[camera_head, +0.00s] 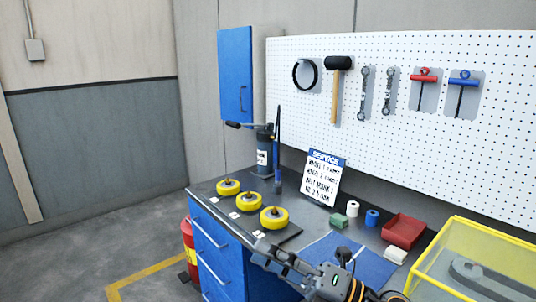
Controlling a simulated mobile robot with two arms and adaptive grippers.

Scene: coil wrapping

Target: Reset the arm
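My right gripper (262,253) reaches in from the bottom right, over the front edge of the workbench (312,232). Its fingers point left; their gap is too small to make out, and I see nothing clearly held in them. Several yellow round pieces with dark centres stand in a row on a dark mat at the bench's left end: one at the back (228,187), one in the middle (248,202) and one in front (274,217). The gripper is apart from them, nearer the front. My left gripper is not in view.
A yellow-framed case (487,262) stands at far right. A service sign (323,178) and dark cylinder (263,152) stand behind. A red extinguisher (188,249) is on the floor.

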